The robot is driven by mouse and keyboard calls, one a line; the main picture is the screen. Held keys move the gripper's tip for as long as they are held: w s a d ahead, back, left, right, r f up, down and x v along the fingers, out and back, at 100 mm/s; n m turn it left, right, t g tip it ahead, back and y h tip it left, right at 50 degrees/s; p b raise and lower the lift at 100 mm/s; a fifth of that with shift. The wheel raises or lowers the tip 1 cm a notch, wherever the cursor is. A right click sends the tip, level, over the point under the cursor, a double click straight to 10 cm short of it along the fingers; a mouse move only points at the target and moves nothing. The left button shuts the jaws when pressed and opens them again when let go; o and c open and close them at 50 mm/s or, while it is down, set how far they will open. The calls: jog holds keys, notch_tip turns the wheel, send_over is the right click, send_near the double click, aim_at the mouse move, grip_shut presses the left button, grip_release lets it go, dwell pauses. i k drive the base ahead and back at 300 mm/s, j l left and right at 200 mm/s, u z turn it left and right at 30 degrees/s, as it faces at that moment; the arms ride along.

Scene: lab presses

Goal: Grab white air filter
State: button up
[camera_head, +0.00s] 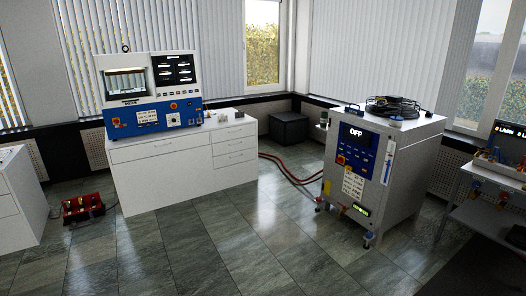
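I cannot make out the white air filter for certain. A small pale object (222,116) stands on the white drawer cabinet (160,172), right of the blue and white lab press (152,92). It is too small to identify. Another small light object lies on top of the grey wheeled machine, by a black coiled cable (392,107). My gripper is not in view.
The grey machine (398,170) with an "OFF" display stands at right, red hoses (288,168) behind it. A red toolbox (84,207) lies on the floor at left. A bench (490,215) stands far right. The tiled floor in front is clear.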

aim_at(222, 118)
jog(key=i, duration=4.35)
jog(key=i+l+u, duration=0.1)
jog(key=i, duration=0.55)
jog(key=i+l, duration=0.15)
jog(key=i, duration=0.5)
jog(key=i+l+u, duration=0.15)
jog(key=i, duration=0.45)
jog(key=i+l+u, duration=0.15)
jog(key=i+u, duration=0.3)
jog(key=i+l+u, duration=0.3)
jog(key=u, duration=0.15)
jog(key=i+l+u, duration=0.65)
jog(key=l+u, duration=0.3)
jog(key=l, duration=0.2)
jog(key=i+l+u, duration=0.15)
jog(key=l, duration=0.15)
